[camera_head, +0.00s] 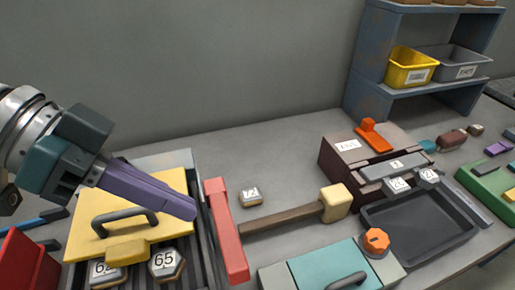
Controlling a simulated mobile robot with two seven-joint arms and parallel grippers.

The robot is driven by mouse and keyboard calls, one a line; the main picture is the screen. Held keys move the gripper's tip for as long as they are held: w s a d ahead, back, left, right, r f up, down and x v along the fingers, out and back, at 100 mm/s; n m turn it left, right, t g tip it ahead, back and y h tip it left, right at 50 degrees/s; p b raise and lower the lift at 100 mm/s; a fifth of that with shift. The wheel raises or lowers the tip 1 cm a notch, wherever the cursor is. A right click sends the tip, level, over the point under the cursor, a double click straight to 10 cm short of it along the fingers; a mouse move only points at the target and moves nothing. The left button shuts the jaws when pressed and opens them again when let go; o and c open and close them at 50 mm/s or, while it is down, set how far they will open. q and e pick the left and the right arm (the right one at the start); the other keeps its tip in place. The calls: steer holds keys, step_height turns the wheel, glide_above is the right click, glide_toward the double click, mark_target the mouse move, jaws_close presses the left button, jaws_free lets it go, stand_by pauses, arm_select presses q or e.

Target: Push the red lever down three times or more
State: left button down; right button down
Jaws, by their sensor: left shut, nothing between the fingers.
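An orange-red lever (372,136) stands on top of a dark brown box (340,165) with a white label, at the right back of the bench. My left gripper (190,208) comes in from the left, with its purple fingers shut and empty. It is over the yellow lid, left of a long red bar (224,230) and well away from the lever. I cannot tell from this view whether the fingertips touch the lid or bar. My right gripper is not in view.
A wooden shaft (285,217) with a pale yellow block lies between the red bar and brown box. A dark tray (420,225) and teal lid (325,265) are at right. The back middle is clear.

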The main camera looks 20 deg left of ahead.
arm_select(q)
glide_above(223, 250)
step_height(223, 250, down, 4)
steer(key=shift+r, duration=0.1)
steer(key=f, duration=0.2)
steer(key=s+f, duration=0.1)
steer(key=shift+f, duration=0.4)
